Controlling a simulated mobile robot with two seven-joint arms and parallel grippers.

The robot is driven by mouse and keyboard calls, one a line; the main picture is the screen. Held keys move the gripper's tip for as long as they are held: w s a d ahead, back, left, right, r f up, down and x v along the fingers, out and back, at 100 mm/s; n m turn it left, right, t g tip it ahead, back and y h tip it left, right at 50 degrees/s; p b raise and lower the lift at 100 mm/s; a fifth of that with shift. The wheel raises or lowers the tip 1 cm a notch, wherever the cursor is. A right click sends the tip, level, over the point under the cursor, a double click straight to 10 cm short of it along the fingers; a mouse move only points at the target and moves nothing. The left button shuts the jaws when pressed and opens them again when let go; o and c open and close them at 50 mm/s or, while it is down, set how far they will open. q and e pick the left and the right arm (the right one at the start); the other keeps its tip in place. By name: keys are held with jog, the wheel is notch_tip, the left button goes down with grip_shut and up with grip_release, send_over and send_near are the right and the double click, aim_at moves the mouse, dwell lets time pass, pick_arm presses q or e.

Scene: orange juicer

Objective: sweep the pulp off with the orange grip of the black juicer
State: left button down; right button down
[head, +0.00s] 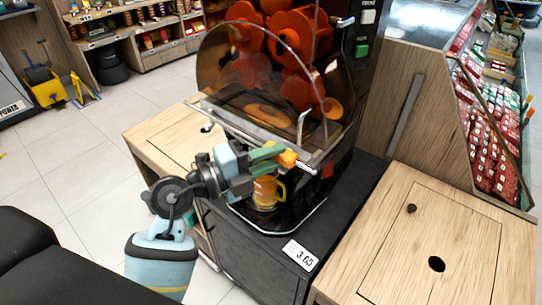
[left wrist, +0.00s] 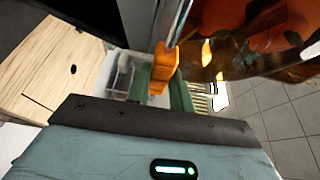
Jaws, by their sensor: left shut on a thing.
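The black juicer (head: 342,133) stands on a dark counter, with a smoky clear cover (head: 225,75) over its orange squeezing parts. Its orange grip (head: 288,159) sticks out at the front, below the cover. It also shows in the left wrist view (left wrist: 163,68), at the end of a metal rod. My left gripper (head: 274,155) is shut on the orange grip, its green fingers on either side of it. The fingers partly hide the grip. Pulp cannot be made out clearly. My right gripper is not in view.
A mug with a yellow handle (head: 266,192) stands on the juicer's base just below my left gripper. Wooden counters flank the juicer, the right one (head: 455,215) with a dark round hole. A price card (head: 300,255) sits on the front edge. Open floor lies to the left.

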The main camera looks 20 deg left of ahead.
pick_arm(q)
jog(key=shift+a, duration=0.1)
jog(key=c, duration=1.2)
grip_release()
jog(key=shift+c, duration=0.2)
jog(key=v, duration=0.8)
jog(key=shift+b, duration=0.35)
jog(key=shift+w, duration=0.15)
